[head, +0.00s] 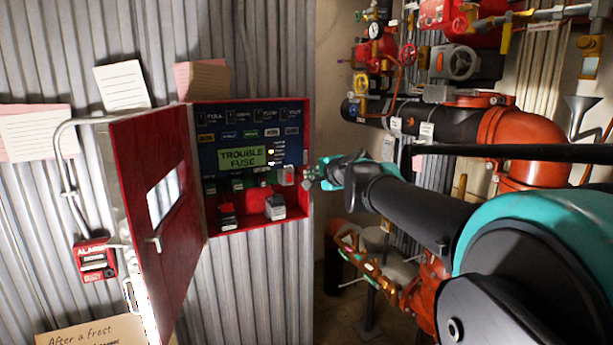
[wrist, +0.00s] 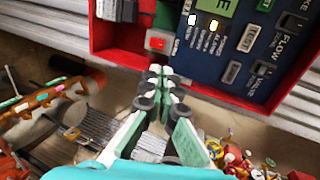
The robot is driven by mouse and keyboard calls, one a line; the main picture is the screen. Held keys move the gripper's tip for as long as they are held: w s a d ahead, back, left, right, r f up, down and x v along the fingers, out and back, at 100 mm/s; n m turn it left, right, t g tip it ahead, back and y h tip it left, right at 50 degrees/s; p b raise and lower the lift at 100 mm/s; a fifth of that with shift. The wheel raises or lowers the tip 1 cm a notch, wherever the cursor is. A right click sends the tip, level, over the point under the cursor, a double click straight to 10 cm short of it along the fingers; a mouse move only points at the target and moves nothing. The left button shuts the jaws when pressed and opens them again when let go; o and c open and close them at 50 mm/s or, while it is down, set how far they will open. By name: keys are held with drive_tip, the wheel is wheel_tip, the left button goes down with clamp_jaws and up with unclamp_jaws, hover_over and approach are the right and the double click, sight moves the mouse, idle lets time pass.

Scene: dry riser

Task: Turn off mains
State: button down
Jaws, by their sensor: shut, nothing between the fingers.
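A red cabinet (head: 249,232) stands open on the corrugated wall, with a blue panel and a lit green display (head: 242,157) reading "TROUBLE FUSE". A small red switch in a pale surround (head: 287,176) sits at the panel's lower right; it also shows in the wrist view (wrist: 157,43). Any label on it is too small to read, so I cannot tell whether it is the mains switch. My gripper (head: 306,178) is shut and empty just right of this switch in the head view. In the wrist view its fingertips (wrist: 155,72) are close below the switch; contact is unclear.
The red cabinet door (head: 155,200) swings out to the left. Two boxy parts (head: 274,207) sit in the cabinet's lower part. Red and black pipes with valves (head: 455,125) fill the right side, behind my arm. A red alarm box (head: 95,260) hangs at lower left.

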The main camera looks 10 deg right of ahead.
sight(290, 179)
drive_tip(key=shift+s+r, duration=0.1)
drive_tip(key=shift+s, duration=0.2)
drive_tip(key=shift+s+f, duration=0.35)
drive_tip(key=shift+f, duration=0.2)
drive_tip(key=x, duration=1.3)
drive_tip(key=shift+w+a+f, duration=0.2)
drive_tip(key=shift+w+f, duration=0.05)
drive_tip(key=shift+w, duration=0.2)
